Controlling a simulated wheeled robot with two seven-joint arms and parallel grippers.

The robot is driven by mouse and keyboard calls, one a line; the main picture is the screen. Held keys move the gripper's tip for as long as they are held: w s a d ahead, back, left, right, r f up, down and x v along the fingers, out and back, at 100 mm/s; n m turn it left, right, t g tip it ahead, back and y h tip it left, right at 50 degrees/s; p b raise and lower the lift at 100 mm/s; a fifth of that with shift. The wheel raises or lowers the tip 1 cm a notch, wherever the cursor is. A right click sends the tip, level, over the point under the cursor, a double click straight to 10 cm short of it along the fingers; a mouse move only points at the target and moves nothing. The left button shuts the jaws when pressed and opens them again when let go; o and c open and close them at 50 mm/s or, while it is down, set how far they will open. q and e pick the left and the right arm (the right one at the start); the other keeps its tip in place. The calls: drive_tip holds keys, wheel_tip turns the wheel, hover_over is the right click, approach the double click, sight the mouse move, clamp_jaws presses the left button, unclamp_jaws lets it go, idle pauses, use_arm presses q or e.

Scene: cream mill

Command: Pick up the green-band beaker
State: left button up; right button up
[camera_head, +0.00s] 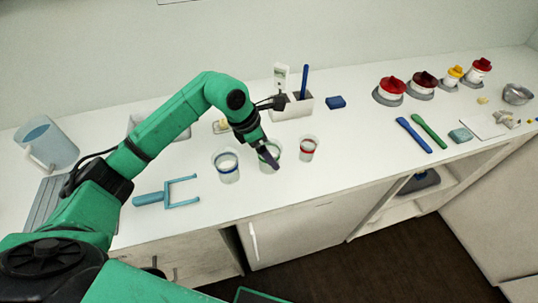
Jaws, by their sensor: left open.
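The green-band beaker (277,149) stands upright on the white counter, between a blue-band beaker (228,169) on its left and a red-band beaker (308,147) on its right. My left gripper (268,160) is open and reaches down over the green-band beaker, covering part of it. I cannot tell whether the fingers touch the beaker or straddle its wall. My right gripper is not in view.
A light-blue fork-shaped tool (150,199) lies left of the beakers. A white holder (292,107) with a blue-handled tool and a blue block (336,102) sit behind. Red-lidded jars (391,90) and blue (413,135) and green utensils lie right. The counter's front edge is close.

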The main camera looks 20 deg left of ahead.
use_arm(q)
drive_tip(key=x, duration=0.3)
drive_tip(key=shift+d+f, duration=0.15)
drive_tip(key=shift+f, duration=0.15)
drive_tip(key=c, duration=1.1)
drive_tip(key=shift+c, duration=0.2)
